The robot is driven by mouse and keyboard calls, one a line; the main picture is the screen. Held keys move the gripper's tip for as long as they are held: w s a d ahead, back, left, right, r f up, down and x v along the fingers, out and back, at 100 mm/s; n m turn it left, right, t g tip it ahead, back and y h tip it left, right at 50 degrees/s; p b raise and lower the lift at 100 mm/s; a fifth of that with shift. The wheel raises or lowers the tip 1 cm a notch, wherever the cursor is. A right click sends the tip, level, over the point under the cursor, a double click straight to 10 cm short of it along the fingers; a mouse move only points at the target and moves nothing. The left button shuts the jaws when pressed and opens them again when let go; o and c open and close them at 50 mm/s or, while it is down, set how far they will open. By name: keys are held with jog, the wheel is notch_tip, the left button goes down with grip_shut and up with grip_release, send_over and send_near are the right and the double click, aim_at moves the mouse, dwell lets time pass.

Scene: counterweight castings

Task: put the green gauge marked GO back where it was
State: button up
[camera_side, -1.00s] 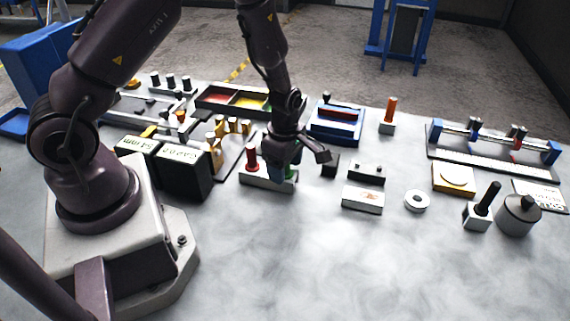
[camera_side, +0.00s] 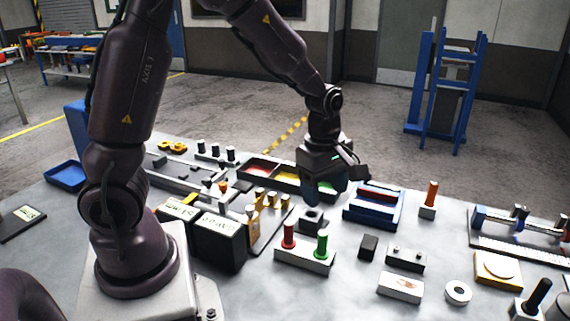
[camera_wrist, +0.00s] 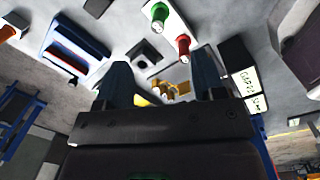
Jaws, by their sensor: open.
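The green gauge (camera_side: 322,243) stands upright in the right-hand place of a light two-place stand (camera_side: 290,257). The red gauge (camera_side: 289,234) stands upright beside it on the left. In the wrist view the green gauge (camera_wrist: 160,15) and red gauge (camera_wrist: 183,46) show near the top. I cannot read a GO mark. My gripper (camera_side: 325,192) is raised above and behind the stand, apart from both gauges. Its fingers (camera_wrist: 162,80) are spread with nothing held between them.
A block with a square hole (camera_side: 313,219) sits below my gripper. A blue fixture (camera_side: 374,206) is to the right, dark boxes (camera_side: 220,243) to the left. A small black block (camera_side: 369,246) and a white box (camera_side: 400,287) lie right of the stand.

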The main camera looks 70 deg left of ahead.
jog(key=s+d+r+m+t, duration=0.2)
jog(key=s+r+m, duration=0.5)
jog(key=m, duration=0.3)
jog(key=s+d+r+m+t, duration=0.2)
jog(key=s+r+m, duration=0.5)
jog(key=m, duration=0.4)
jog(key=shift+s+r+t, duration=0.2)
jog(key=shift+r+t, duration=0.3)
jog(key=shift+r, duration=0.05)
